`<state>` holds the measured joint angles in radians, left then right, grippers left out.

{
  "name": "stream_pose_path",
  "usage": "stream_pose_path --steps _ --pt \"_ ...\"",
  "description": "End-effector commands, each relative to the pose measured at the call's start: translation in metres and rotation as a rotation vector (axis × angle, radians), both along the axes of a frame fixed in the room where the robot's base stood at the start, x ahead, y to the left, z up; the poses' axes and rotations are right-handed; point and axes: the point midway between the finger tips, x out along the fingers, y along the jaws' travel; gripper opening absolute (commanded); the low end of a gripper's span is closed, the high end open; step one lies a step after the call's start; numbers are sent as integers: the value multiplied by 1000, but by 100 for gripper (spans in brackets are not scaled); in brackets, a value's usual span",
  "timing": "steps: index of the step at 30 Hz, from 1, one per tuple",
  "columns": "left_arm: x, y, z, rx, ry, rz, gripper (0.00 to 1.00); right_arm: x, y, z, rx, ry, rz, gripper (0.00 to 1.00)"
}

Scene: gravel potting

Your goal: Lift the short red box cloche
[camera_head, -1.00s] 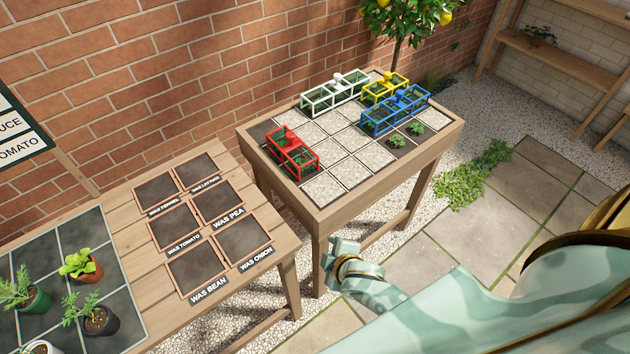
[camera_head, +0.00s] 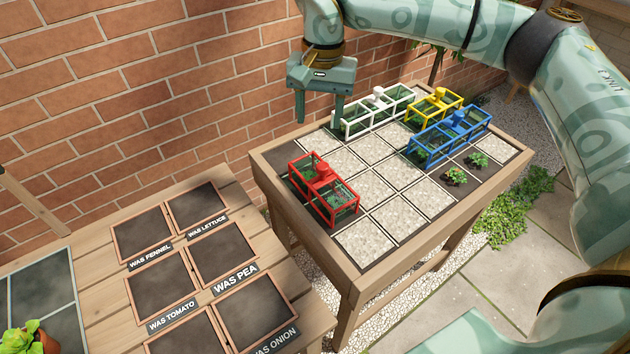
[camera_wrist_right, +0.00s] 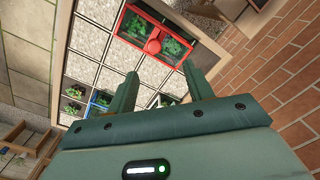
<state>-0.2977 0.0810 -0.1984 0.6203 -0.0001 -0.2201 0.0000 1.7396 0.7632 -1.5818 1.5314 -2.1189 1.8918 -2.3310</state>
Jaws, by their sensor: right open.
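The short red box cloche (camera_head: 322,186) stands on the near-left cells of the gravel planter table (camera_head: 372,283), over green plants. It has a red frame, clear panels and a red knob (camera_head: 323,169) on top. My right gripper (camera_head: 319,118) is open and empty, fingers pointing down, above the table's back-left edge, behind the red cloche and apart from it. In the right wrist view the red cloche (camera_wrist_right: 127,22) is beyond the open fingertips (camera_wrist_right: 162,80), its knob (camera_wrist_right: 152,46) facing the camera. My left gripper is not in view.
A white cloche (camera_head: 378,114) stands close to the right of my right gripper. A yellow cloche (camera_head: 437,105) and a blue cloche (camera_head: 450,140) stand farther right. Open gravel cells (camera_head: 400,217) lie right of the red cloche. A brick wall (camera_head: 150,90) runs behind.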

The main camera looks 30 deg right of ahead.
Motion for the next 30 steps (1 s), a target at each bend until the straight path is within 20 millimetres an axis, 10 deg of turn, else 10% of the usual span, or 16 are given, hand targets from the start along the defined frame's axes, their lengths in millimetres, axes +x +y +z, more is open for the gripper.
stream_pose_path --steps 30 --pt "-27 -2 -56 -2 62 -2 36 -5 -8 -153 -43 8 2 52"
